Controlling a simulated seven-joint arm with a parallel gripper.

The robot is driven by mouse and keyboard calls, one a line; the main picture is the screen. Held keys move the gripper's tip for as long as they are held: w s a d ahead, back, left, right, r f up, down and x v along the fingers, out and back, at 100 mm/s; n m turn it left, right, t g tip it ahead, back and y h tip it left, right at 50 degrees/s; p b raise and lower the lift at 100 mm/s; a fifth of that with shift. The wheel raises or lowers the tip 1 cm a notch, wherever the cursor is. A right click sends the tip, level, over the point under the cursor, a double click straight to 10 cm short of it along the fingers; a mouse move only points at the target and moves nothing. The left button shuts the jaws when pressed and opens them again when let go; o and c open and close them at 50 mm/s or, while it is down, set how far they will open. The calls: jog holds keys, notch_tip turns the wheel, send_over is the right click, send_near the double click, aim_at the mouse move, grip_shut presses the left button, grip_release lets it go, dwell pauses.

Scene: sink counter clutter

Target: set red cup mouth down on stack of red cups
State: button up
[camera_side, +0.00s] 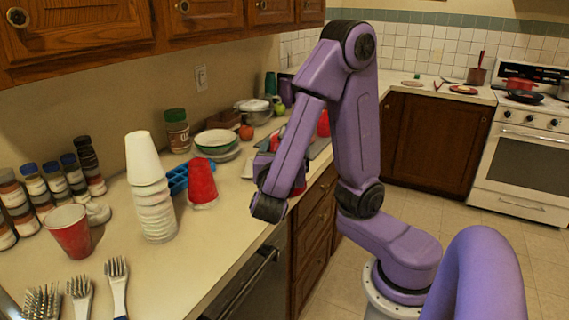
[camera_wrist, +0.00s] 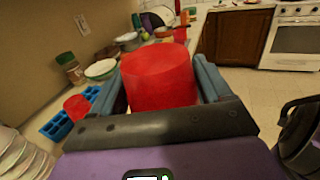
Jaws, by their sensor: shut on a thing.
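My gripper (camera_wrist: 160,84) is shut on a red cup (camera_wrist: 158,66), with one finger on each side of it in the wrist view. The cup's upper face looks plain and closed. In the side view my arm hides most of the gripper and held cup. Mouth-down red cups (camera_side: 202,184) stand on the counter left of my gripper, with a pale rim at the bottom; they also show at the left of the wrist view (camera_wrist: 77,106). I cannot tell how many are nested. The held cup is apart from them.
A tall stack of white cups (camera_side: 153,205) stands just left of the red ones, beside a blue tray (camera_side: 177,180). A mouth-up red cup (camera_side: 69,232), jars (camera_side: 35,190) and brushes (camera_side: 117,285) lie further left. Bowls (camera_side: 215,141) and another red object (camera_side: 323,123) are behind.

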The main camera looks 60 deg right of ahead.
notch_tip(320, 180, up, 5)
jog(key=shift+f, duration=0.15)
jog(key=w+n+t+y, duration=0.2)
jog(key=w+n+t, duration=0.15)
jog(key=w, duration=0.85)
jog(key=n+t+y, duration=0.5)
jog(key=t+y, duration=0.1)
send_over(198, 161)
notch_tip(198, 161, down, 4)
jog(key=shift+m, duration=0.25)
jog(key=shift+s+a+f, duration=0.1)
jog(key=shift+f, duration=5.15)
jog(key=shift+f, duration=0.9)
jog(key=o, duration=0.9)
jog(key=shift+o, duration=0.2)
